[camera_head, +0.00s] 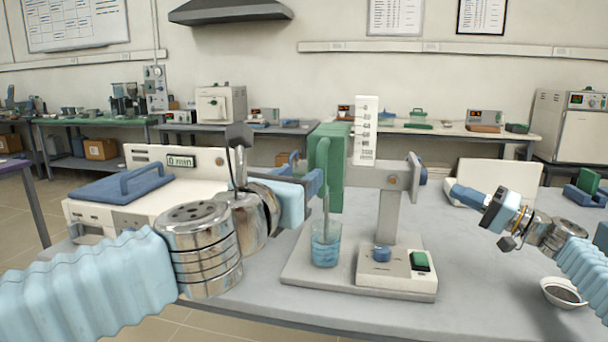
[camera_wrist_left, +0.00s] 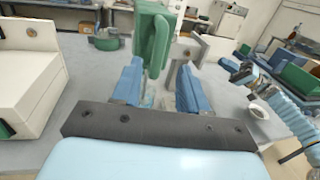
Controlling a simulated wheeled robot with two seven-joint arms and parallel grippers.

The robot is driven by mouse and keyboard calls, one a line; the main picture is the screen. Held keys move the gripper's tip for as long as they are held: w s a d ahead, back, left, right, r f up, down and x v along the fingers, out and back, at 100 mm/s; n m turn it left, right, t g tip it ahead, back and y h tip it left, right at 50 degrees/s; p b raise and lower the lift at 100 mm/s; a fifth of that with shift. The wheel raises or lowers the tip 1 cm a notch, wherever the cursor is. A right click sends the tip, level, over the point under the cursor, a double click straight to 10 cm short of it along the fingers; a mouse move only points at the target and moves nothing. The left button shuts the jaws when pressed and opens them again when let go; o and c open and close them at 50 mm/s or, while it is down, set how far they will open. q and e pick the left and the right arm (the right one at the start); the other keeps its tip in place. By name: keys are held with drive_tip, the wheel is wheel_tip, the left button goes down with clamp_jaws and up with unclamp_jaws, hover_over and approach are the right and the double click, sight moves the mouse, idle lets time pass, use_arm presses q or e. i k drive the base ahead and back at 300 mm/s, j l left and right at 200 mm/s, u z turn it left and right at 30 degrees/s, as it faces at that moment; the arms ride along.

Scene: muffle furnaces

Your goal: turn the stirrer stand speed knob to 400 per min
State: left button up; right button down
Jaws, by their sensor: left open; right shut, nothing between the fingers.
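The stirrer stand (camera_head: 391,212) has a pale base, a grey upright and a green motor head (camera_head: 330,168). A blue knob (camera_head: 381,254) sits on top of the base's control box, beside a green switch (camera_head: 419,260). A beaker of blue liquid (camera_head: 325,246) stands on the base under the motor head. My left gripper (camera_head: 308,182) is open at the motor head's left, well above the knob; its blue fingers (camera_wrist_left: 158,88) appear either side of the green head's lower part in the left wrist view. My right gripper (camera_head: 458,193) is shut and empty, right of the stand. The knob's setting is unreadable.
A white appliance with a blue lid handle (camera_head: 135,178) stands left. A white panel with small marks (camera_head: 366,130) rises behind the stand. The grey table (camera_head: 480,285) is clear between stand and bowl.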

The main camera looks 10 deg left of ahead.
sight(382, 253)
drive_tip(key=k+j, duration=0.15)
drive_tip(key=k, duration=0.35)
drive_tip(key=k+j, duration=0.15)
drive_tip(key=k, duration=0.35)
